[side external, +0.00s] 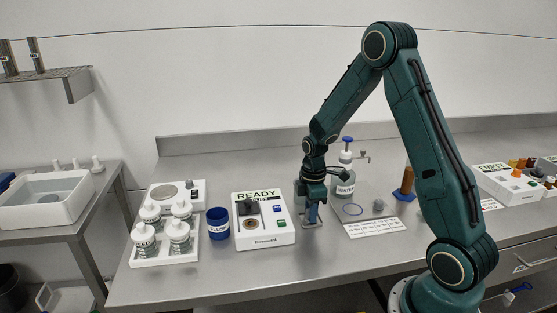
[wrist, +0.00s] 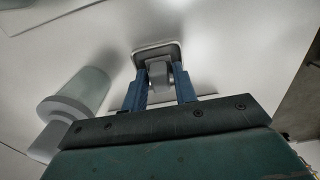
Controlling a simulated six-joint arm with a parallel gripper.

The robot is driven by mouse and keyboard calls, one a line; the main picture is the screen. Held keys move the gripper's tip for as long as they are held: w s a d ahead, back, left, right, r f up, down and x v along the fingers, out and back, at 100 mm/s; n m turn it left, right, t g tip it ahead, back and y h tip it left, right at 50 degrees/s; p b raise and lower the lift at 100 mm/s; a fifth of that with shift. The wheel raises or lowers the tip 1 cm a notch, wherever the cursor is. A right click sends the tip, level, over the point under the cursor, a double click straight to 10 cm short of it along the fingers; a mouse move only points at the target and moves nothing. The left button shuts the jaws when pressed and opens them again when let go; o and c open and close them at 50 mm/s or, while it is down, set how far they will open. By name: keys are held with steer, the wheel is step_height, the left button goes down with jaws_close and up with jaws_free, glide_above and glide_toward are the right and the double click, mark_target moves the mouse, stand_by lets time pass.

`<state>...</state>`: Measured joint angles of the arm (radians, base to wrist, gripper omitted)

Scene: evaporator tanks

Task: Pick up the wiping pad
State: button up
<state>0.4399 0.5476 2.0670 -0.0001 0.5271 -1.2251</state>
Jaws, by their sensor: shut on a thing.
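The wiping pad is a small pale rounded slab with a grey grip block on it. In the wrist view the pad (wrist: 155,47) shows just beyond my fingertips, with its grip block between the two blue fingers. My gripper (wrist: 160,78) is shut on that block. In the side view my gripper (side external: 312,212) points down at the bench, right of the READY box, with the pad (side external: 312,224) under it. The pad is at or very near the bench top; I cannot tell if it touches. The fingers hide part of the block.
The READY box (side external: 264,227) stands close on the left, then a blue cup (side external: 218,224) and a rack (side external: 166,255) of white bottles. A pump bottle (side external: 343,181) stands just behind my gripper, beside a grey plate (side external: 362,208). Bare bench (side external: 330,262) lies in front.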

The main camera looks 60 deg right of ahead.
steer(key=shift+r, duration=0.1)
step_height(320, 180, up, 20)
stand_by(0.6)
stand_by(0.4)
steer(key=o, duration=0.3)
steer(key=shift+c, duration=1.2)
steer(key=w+a+f, duration=0.4)
steer(key=a, duration=0.3)
steer(key=w+a+f, duration=0.3)
steer(key=w+a, duration=0.1)
steer(key=a, duration=0.3)
steer(key=shift+w+a+f, duration=0.25)
steer(key=shift+w+f, duration=0.1)
steer(key=shift+w, duration=0.05)
